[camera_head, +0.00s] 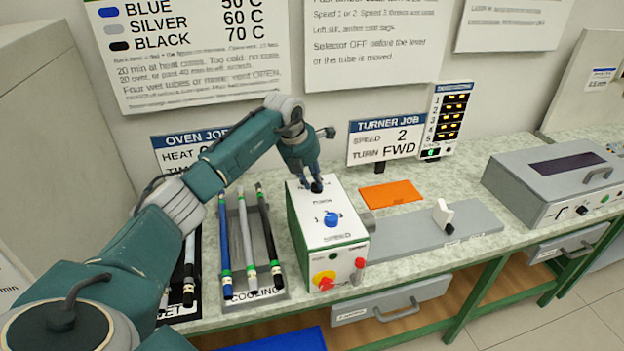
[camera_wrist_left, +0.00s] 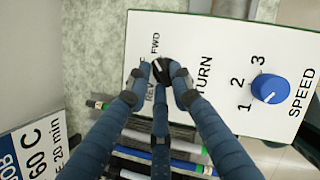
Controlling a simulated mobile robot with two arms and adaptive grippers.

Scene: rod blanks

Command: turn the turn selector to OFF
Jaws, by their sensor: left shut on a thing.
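The turn selector (camera_wrist_left: 160,70) is a small black knob on the white top panel of the turner box (camera_head: 318,229). In the left wrist view it sits beside the word TURN, with FWD above and REV below. The label between them is mostly hidden by a finger. My left gripper (camera_wrist_left: 163,82) is shut on the selector, its fingers around the knob. I cannot tell which label the knob points to. In the head view my left gripper (camera_head: 312,186) is at the far part of the panel and mostly covers the selector. My right gripper is not in view.
A blue SPEED knob (camera_head: 331,219) is close by on the same panel. A red knob on yellow (camera_head: 324,281) is on the box's front. Rods lie on the COOLING rack (camera_head: 272,294) at left. An orange mat (camera_head: 391,195) lies behind the grey turner bed (camera_head: 420,238).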

